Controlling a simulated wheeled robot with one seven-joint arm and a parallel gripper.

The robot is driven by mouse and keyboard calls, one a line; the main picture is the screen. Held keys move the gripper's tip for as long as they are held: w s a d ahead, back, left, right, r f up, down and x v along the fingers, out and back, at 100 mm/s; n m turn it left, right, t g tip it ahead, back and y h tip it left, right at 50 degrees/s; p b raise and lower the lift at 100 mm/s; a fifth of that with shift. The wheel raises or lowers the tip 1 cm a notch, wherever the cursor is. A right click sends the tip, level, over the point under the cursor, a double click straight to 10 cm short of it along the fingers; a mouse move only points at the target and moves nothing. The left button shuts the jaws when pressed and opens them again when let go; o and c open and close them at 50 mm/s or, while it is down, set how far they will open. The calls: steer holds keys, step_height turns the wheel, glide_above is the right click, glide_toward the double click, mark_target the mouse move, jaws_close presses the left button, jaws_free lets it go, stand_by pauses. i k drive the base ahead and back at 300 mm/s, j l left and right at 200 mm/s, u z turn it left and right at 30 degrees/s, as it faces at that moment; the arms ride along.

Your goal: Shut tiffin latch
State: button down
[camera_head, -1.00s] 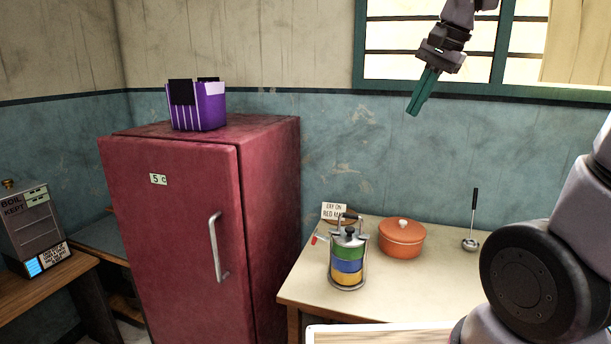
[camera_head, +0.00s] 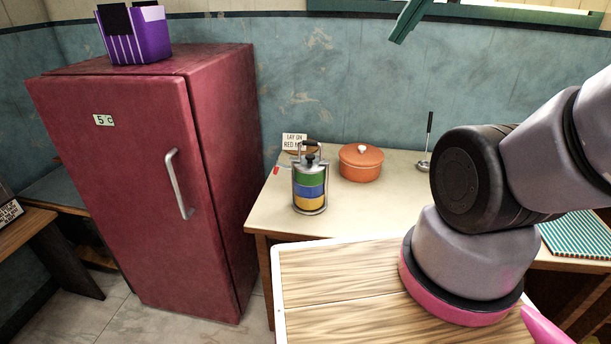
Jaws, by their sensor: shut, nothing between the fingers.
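The tiffin (camera_head: 310,186) stands upright on the cream table, a stack of green, blue and yellow tiers in a metal frame with a handle on top. Its latch is too small to make out. A small red-tipped thing (camera_head: 277,170) shows just left of it.
An orange lidded pot (camera_head: 361,163) and a ladle (camera_head: 427,145) stand right of the tiffin. A sign (camera_head: 294,142) is behind it. A red fridge (camera_head: 150,170) with a purple box (camera_head: 135,35) on top is left. The table front (camera_head: 275,217) is clear.

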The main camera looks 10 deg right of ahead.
mark_target(277, 165)
steer(key=l+u, duration=0.2)
steer(key=k+l+u, duration=0.15)
steer(key=i+j+z, duration=0.25)
steer(key=j, duration=0.3)
steer(key=i+j+z, duration=0.25)
steer(key=j, duration=0.3)
steer(key=j+z, duration=0.25)
steer(key=j, duration=0.35)
steer(key=j+z, duration=0.2)
steer(key=j, duration=0.45)
steer(key=k+j, duration=0.2)
steer(key=j, duration=0.2)
steer(key=k+j, duration=0.2)
steer(key=j, duration=0.2)
steer(key=k+j+z, duration=0.1)
steer(key=j, duration=0.3)
steer(key=k, duration=0.05)
